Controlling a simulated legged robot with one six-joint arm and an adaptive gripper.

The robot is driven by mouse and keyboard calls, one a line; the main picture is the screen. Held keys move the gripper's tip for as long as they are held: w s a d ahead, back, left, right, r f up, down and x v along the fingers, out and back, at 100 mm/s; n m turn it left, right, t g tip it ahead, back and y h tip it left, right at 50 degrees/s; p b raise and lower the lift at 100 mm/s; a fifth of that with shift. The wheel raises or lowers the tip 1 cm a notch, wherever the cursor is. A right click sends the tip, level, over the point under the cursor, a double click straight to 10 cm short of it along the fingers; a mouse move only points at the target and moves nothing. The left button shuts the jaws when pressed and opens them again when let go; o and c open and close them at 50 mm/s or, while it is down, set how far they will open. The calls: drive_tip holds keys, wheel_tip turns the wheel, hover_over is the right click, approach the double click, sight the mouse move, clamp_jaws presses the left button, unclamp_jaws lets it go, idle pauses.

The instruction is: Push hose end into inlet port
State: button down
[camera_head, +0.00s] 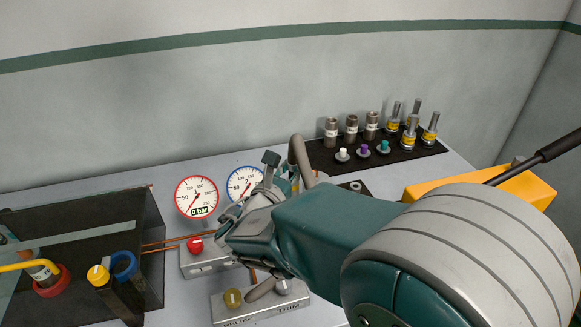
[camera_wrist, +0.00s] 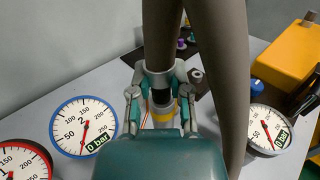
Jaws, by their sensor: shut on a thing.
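My gripper (camera_head: 270,182) is over the bench, near the blue-rimmed gauge. In the wrist view its two fingers (camera_wrist: 160,103) close from both sides on the hose end (camera_wrist: 160,113), which shows a black part and a yellow band. The thick grey-brown hose (camera_wrist: 168,40) rises from the grip. It arches behind my gripper in the head view (camera_head: 299,152), and another stretch runs down the right of the wrist view. The hose end's tip is hidden behind my gripper. I cannot make out the inlet port in either view.
A red-rimmed gauge (camera_head: 196,197) and a blue-rimmed gauge (camera_head: 244,184) stand behind grey valve blocks (camera_head: 208,262). A dark clear-walled box (camera_head: 105,220) is at left. A black mat (camera_head: 325,160) holds several fittings at the back. A yellow case (camera_head: 535,190) is at right.

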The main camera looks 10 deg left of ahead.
drive_tip(key=shift+f, duration=2.8)
drive_tip(key=shift+f, duration=1.55)
drive_tip(key=shift+c, duration=2.4)
unclamp_jaws()
drive_tip(key=v, duration=1.2)
